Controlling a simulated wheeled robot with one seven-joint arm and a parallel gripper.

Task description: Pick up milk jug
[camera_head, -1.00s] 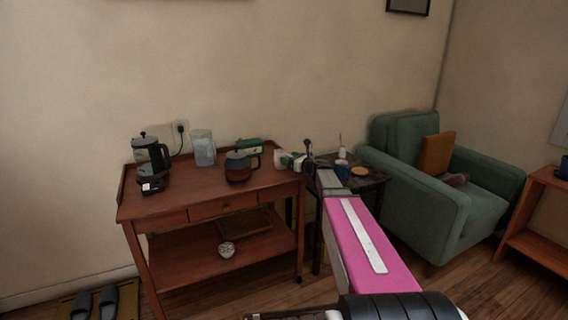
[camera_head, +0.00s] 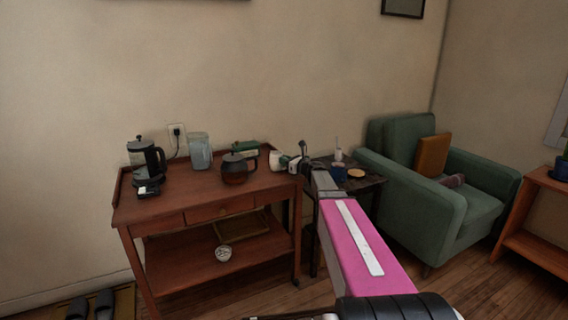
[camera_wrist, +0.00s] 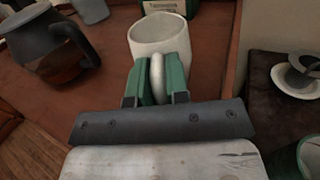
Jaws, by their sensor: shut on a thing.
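The milk jug appears to be the white, open-topped vessel (camera_wrist: 158,34) at the top middle of the wrist view, with its handle toward me. In the head view the jug (camera_head: 276,160) is at the right end of the wooden trolley. My gripper (camera_wrist: 160,75) has its green fingers closed on either side of the white handle. In the head view my gripper (camera_head: 290,162) is just right of the jug. The jug's base is hidden, so I cannot tell whether it touches the trolley top.
A dark-lidded glass teapot (camera_head: 234,169) stands left of the jug on the trolley (camera_head: 195,192). A green box (camera_head: 246,147) is behind. A dark side table (camera_head: 372,182) and green armchair (camera_head: 440,205) are right.

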